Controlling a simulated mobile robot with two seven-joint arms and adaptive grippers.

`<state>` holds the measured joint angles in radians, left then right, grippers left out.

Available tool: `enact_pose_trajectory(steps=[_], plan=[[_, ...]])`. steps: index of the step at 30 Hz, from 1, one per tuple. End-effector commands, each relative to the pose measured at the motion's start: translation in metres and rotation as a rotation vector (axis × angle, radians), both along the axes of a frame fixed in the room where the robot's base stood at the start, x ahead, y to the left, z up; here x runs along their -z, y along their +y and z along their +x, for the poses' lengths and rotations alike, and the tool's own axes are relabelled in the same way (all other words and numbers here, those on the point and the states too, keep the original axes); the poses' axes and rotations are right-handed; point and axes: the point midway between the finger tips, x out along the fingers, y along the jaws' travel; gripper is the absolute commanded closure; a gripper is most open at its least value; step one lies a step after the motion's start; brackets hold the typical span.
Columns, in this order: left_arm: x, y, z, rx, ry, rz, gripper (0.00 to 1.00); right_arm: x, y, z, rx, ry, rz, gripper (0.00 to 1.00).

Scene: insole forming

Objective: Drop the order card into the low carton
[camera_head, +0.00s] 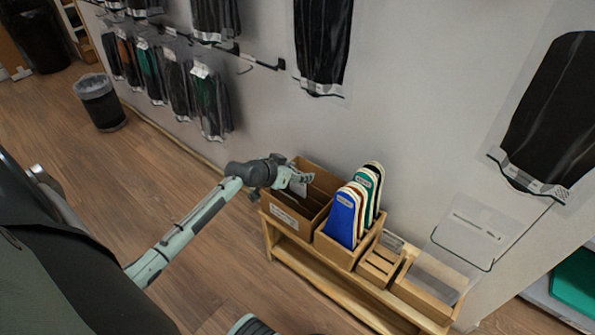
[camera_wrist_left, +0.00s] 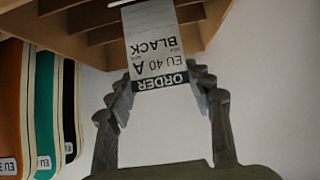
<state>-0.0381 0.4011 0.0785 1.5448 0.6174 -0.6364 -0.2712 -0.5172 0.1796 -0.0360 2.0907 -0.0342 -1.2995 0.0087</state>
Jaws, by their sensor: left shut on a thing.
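The order card (camera_wrist_left: 154,48) is white with a dark "ORDER" band and reads "EU 40 A BLACK" in the left wrist view. My left gripper (camera_wrist_left: 160,86) is shut on its banded end. In the head view the card (camera_head: 298,189) hangs from my left gripper (camera_head: 296,178), over the brown carton (camera_head: 284,217) at the left end of the wooden bench. This carton has dividers and a white label on its front. The wrist view shows the carton's edges (camera_wrist_left: 62,24) close behind the card; I cannot tell whether they touch.
Smaller wooden trays (camera_head: 378,266) sit farther right on the bench (camera_head: 320,278). The wall is behind; hanging packs (camera_head: 212,105) are at upper left. Floor in front is clear.

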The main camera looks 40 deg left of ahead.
Motion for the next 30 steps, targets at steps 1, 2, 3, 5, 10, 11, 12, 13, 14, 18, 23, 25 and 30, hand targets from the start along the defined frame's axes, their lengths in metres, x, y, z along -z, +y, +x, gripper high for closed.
enact_pose_trajectory(steps=[1,2,3,5,10,11,12,13,14,18,23,25,30], plan=[[0.000,0.000,0.000,0.000,0.000,0.000,0.46,0.000,0.000,0.000,0.000,0.000,0.000,0.60],[0.000,0.000,0.000,0.000,0.000,0.000,0.42,0.000,0.000,0.000,0.000,0.000,0.000,0.60],[0.000,0.000,0.000,0.000,0.000,0.000,0.37,0.000,0.000,0.000,0.000,0.000,0.000,0.60],[0.000,0.000,0.000,0.000,0.000,0.000,0.30,0.000,0.000,0.000,0.000,0.000,0.000,0.60],[0.000,0.000,0.000,0.000,0.000,0.000,0.24,0.000,0.000,0.000,0.000,0.000,0.000,0.60],[0.000,0.000,0.000,0.000,0.000,0.000,0.24,0.000,0.000,0.000,0.000,0.000,0.000,0.60],[0.000,0.000,0.000,0.000,0.000,0.000,0.24,0.000,0.000,0.000,0.000,0.000,0.000,0.60],[0.000,0.000,0.000,0.000,0.000,0.000,0.24,0.000,0.000,0.000,0.000,0.000,0.000,0.60],[0.000,0.000,0.000,0.000,0.000,0.000,0.24,0.001,0.000,0.000,0.000,0.000,0.000,0.60],[-0.004,0.001,-0.005,0.000,-0.001,0.002,0.24,0.001,0.000,0.000,-0.001,0.001,0.001,0.60],[-0.018,0.002,-0.026,0.002,0.001,0.003,0.24,0.001,0.000,0.000,-0.001,0.000,0.001,0.60],[-0.028,0.004,-0.038,0.001,0.000,0.003,0.24,0.001,0.000,0.000,-0.001,0.000,0.001,0.60],[-0.050,0.005,-0.067,0.002,0.001,0.002,0.24,0.001,0.000,0.000,0.000,0.000,0.001,0.60]])
